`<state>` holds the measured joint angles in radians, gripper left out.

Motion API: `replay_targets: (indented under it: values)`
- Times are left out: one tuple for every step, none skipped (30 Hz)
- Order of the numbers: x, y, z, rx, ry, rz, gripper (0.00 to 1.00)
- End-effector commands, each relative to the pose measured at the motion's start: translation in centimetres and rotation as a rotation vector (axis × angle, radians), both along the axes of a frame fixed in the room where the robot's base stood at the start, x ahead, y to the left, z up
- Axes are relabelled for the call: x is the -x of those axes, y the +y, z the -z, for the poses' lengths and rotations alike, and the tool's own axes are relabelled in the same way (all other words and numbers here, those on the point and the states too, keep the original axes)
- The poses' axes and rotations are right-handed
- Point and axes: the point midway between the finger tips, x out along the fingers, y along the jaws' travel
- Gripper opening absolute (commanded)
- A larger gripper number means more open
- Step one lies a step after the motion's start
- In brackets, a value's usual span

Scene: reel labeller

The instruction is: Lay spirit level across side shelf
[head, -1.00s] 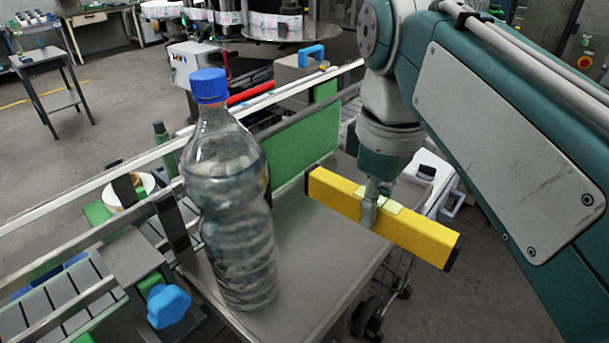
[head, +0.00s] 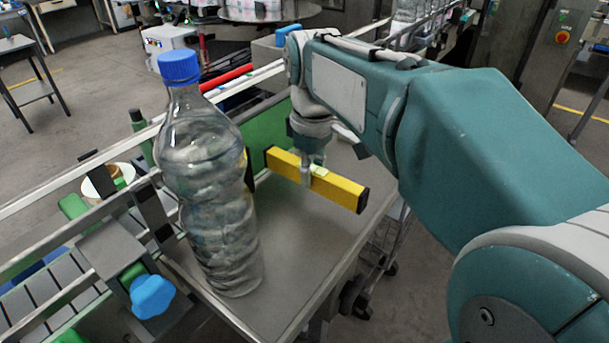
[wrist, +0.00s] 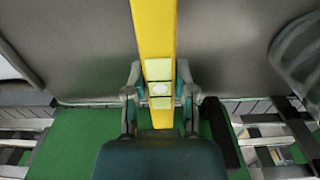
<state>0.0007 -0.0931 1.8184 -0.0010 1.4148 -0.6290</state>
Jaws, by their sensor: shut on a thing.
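The yellow spirit level (head: 338,188) has black end caps and pale green vial windows. My gripper (head: 306,175) is shut on it near its middle, from above. In the head view the level is over the far part of the grey side shelf (head: 300,235), its right end near the shelf's right edge. I cannot tell whether it touches the shelf. In the wrist view the level (wrist: 154,35) runs up the picture between my two fingers (wrist: 160,85), with the grey shelf (wrist: 220,50) below it.
A large clear bottle with a blue cap (head: 210,190) stands on the shelf's near left. A green panel (head: 268,135) and guide rails border the shelf's left side. A blue knob (head: 152,296) is at the lower left. The shelf's middle is bare.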

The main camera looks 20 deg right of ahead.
Motion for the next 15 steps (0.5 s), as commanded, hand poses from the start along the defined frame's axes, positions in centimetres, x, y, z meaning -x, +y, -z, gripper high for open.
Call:
replay_targets:
  values:
    - [-0.4, 0.0, 0.6, 0.0, 0.002, 0.0, 0.0]
    - [-0.7, 0.1, 1.0, 0.0, 0.004, 0.0, 0.0]
    - [-0.7, 0.1, 1.6, 0.0, 0.004, 0.0, 0.0]
    - [-0.6, 0.1, 2.2, 0.0, 0.005, 0.0, 0.0]
    - [-0.6, 0.1, 2.6, 0.0, 0.004, 0.0, 0.0]
    - [-0.6, 0.1, 3.1, 0.0, 0.004, 0.0, 0.0]
    - [-0.6, 0.1, 3.4, 0.0, 0.003, 0.0, 0.0]
    - [-0.6, 0.0, 3.6, 0.0, 0.001, 0.0, 0.0]
    - [-0.6, 0.0, 3.8, 0.0, 0.0, 0.0, 0.0]
    - [-0.6, 0.0, 3.8, 0.0, 0.0, 0.0, 0.0]
    - [-0.6, 0.0, 3.8, 0.0, 0.0, 0.0, 0.0]
    - [-0.6, 0.0, 3.8, 0.0, 0.0, 0.0, 0.0]
    - [-0.6, 0.0, 3.8, 0.0, 0.0, 0.0, 0.0]
    - [-0.6, 0.0, 3.8, 0.0, 0.0, 0.0, 0.0]
    - [-0.6, 0.0, 3.8, 0.0, 0.0, 0.0, 0.0]
